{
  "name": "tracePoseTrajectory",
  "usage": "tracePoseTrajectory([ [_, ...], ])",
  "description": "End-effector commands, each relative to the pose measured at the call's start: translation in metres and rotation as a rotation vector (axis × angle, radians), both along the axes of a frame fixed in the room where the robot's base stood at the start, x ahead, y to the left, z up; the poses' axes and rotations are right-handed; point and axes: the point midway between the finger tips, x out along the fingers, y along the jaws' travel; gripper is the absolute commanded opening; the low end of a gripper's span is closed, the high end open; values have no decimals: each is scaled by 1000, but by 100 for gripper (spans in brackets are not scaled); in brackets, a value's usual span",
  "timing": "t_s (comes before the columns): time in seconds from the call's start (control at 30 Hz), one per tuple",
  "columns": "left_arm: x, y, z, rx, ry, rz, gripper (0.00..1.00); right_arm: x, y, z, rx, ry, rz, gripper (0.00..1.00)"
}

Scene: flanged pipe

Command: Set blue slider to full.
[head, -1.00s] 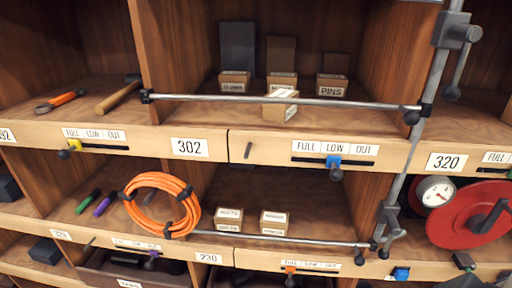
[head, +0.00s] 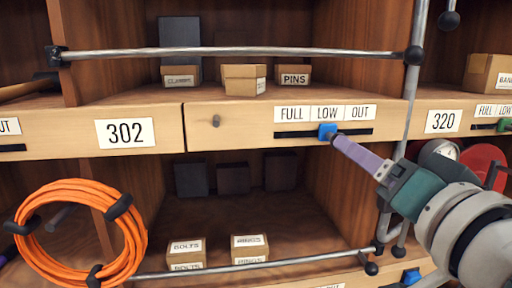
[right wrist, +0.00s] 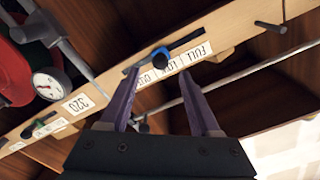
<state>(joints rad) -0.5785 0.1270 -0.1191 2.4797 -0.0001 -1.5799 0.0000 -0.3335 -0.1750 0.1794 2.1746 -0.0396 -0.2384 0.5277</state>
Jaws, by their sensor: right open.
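The blue slider (head: 327,131) sits in a dark horizontal slot on the wooden shelf front, below the word LOW on the white FULL, LOW, OUT label (head: 324,113). FULL is at the label's left end in the head view. My right gripper (head: 342,146) reaches in from the right with its purple fingers at the slider, partly covering it. In the right wrist view the gripper (right wrist: 160,74) is open, and the blue slider (right wrist: 160,55) with its dark knob shows in the gap between the fingertips. Contact cannot be told. My left gripper is not in view.
A metal rail (head: 230,52) runs above the shelf front, and a vertical pipe (head: 413,90) stands right of the slot. An orange hose coil (head: 70,232) hangs at lower left. Small boxes (head: 244,80) stand on the shelf. A green slider (head: 504,125) is farther right.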

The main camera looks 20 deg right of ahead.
Motion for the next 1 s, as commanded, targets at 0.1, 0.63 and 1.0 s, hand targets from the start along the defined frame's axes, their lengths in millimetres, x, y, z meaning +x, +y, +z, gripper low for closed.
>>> tracePoseTrajectory([
  [0.1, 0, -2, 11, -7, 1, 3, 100, 20, -4, 6, -1, -1, 2, 63],
  [0.63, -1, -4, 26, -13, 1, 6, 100, 84, -20, 2, -2, 3, 2, 63],
  [1.0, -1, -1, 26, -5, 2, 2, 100, 85, -20, 1, -3, 5, 1, 54],
])
